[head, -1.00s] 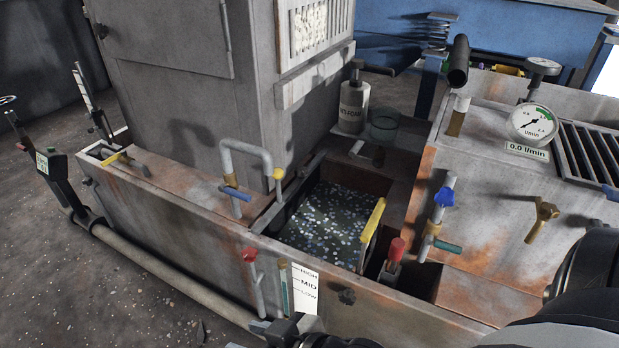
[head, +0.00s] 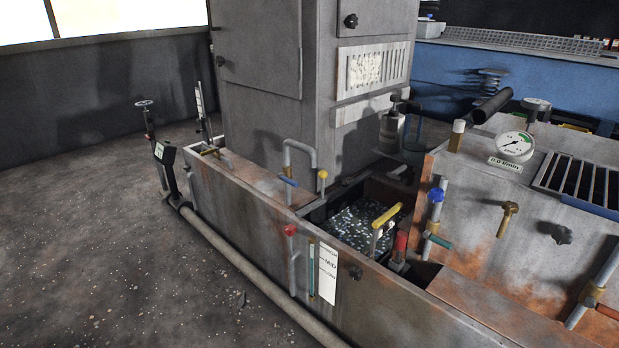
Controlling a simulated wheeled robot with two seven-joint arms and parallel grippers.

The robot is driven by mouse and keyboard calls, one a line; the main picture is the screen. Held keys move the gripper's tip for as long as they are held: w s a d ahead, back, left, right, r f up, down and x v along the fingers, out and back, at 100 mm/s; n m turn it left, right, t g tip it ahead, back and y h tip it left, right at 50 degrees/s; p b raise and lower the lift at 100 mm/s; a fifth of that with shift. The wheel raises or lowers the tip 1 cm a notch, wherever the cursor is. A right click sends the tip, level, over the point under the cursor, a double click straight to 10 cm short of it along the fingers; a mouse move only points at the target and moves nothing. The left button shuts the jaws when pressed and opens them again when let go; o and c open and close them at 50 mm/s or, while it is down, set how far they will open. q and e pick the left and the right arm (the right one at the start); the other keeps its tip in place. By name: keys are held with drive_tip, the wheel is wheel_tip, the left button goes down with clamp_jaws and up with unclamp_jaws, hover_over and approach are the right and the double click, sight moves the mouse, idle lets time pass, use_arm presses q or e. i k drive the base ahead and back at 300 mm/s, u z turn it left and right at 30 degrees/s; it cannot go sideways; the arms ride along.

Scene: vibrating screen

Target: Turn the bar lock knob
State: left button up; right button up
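Several knobs show, and I cannot tell which one is the bar lock knob. Another dark knob (head: 561,234) sits on the rusty housing at the right, beside a brass T-shaped handle (head: 508,217). A black knob (head: 351,20) is on the upper cabinet. A yellow bar handle (head: 386,217) stands over the trough of speckled material (head: 352,226). Neither of my grippers is in view.
A round gauge (head: 515,146) and a slotted grate (head: 580,184) are at the right. A long pipe (head: 250,272) runs along the floor. The floor (head: 110,230) at the left is mostly open.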

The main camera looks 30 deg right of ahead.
sight(344, 181)
drive_tip(key=u, duration=0.5)
drive_tip(key=i, duration=1.1)
drive_tip(key=z, duration=0.45)
drive_tip(key=i, duration=0.95)
drive_tip(key=z, duration=1.1)
drive_tip(key=i, duration=0.55)
